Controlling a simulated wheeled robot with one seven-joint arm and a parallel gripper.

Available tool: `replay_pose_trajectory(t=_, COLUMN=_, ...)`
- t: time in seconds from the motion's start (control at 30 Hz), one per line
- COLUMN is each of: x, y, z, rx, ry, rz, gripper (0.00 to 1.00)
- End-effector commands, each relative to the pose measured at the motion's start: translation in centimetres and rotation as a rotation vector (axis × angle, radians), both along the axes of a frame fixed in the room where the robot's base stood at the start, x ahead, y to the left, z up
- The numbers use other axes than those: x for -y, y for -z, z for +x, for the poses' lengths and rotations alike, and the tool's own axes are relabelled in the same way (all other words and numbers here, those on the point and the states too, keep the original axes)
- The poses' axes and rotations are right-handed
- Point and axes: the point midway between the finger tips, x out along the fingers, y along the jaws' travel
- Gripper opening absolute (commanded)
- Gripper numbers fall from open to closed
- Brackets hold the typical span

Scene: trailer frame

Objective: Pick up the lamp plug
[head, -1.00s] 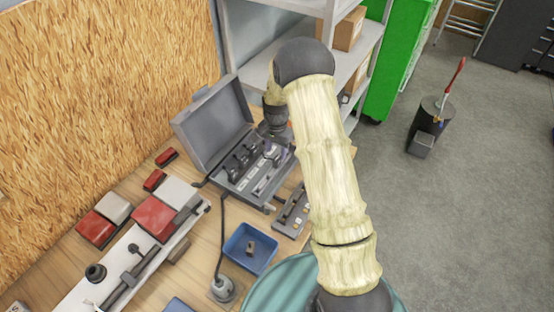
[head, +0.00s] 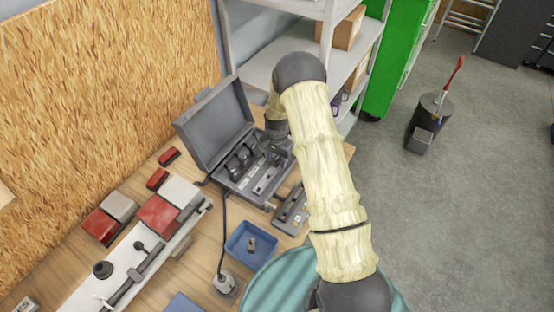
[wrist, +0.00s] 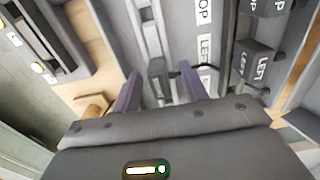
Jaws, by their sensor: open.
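My gripper (wrist: 160,86) is open, with its two purple-grey fingers apart over the inside of the open grey case (head: 207,128). A small grey fitting (wrist: 157,68) shows between and just beyond the fingertips; I cannot tell whether it is the lamp plug or whether the fingers touch it. Dark blocks labelled LEFT (wrist: 256,62) stand to the right of the fingers. In the head view, the case holds a row of dark plugs (head: 240,158), and my gripper is mostly hidden at the case's right end. No plug is clearly marked as the lamp plug.
A blue tray (head: 238,258) with a small brown piece stands in front of the case. A small grey panel (head: 291,208) lies right of the tray. A black cable (head: 223,240) runs down to a round grey fitting (head: 226,284). Metal shelves (head: 262,72) stand behind.

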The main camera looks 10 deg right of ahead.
Motion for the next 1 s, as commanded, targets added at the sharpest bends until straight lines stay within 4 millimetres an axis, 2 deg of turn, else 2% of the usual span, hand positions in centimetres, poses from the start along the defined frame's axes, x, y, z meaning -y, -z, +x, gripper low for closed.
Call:
replay_pose_trajectory(t=0.37, x=-0.01, y=-0.02, z=-0.01, rx=0.0, ry=0.0, rz=0.0, gripper=0.44)
replay_pose_trajectory(t=0.57, x=-0.01, y=-0.03, z=-0.01, rx=0.0, ry=0.0, rz=0.0, gripper=0.09)
replay_pose_trajectory(t=1.0, x=-0.01, y=-0.44, z=0.05, rx=0.001, ry=0.0, rz=0.0, gripper=0.09)
